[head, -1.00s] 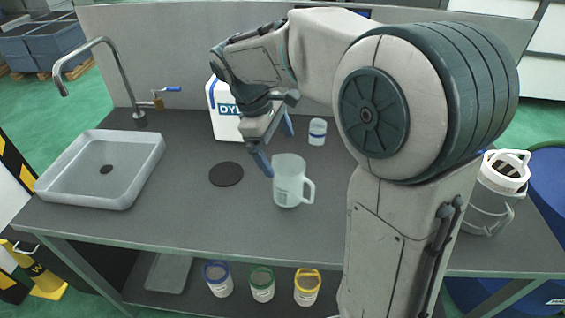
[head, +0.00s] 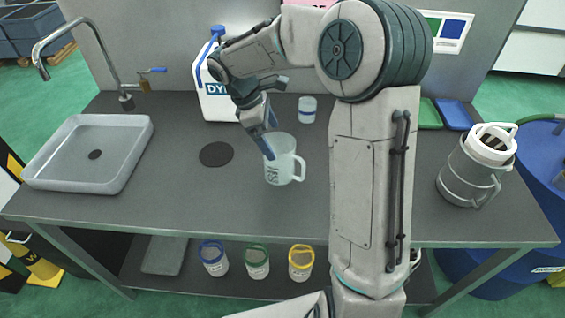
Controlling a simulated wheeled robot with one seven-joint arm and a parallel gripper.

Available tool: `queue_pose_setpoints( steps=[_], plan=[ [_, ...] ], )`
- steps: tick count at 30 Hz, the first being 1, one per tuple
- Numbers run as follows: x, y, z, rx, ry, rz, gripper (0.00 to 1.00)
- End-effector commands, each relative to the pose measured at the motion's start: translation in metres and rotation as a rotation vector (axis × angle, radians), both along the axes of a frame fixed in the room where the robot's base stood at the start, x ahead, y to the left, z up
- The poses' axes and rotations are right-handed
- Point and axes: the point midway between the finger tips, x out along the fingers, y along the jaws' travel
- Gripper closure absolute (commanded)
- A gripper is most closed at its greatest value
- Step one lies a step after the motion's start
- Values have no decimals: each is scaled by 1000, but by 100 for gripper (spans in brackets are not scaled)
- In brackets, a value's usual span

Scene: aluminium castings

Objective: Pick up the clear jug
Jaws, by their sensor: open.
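The clear jug (head: 283,165), pale and translucent with dark markings and a handle on its right, stands upright on the grey bench. My gripper (head: 271,142) is open at the jug's upper left. One blue finger reaches down in front of the jug's left rim. The other finger shows only partly, farther back; whether it is inside or beyond the jug I cannot tell. Contact with the jug cannot be made out.
A dark round pad (head: 216,154) lies left of the jug. A white canister (head: 216,103) and a small blue-banded cup (head: 307,110) stand behind. A grey sink tray (head: 127,165) is at left. A larger white-lidded jug (head: 462,178) stands at right.

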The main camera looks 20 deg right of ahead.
Motion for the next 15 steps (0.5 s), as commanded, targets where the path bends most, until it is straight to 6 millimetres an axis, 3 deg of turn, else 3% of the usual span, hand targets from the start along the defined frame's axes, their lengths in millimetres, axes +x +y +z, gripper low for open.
queue_pose_setpoints(
  steps=[15],
  plan=[
    [-6, -26, -47, 0, 0, 0, 0]
  ],
)
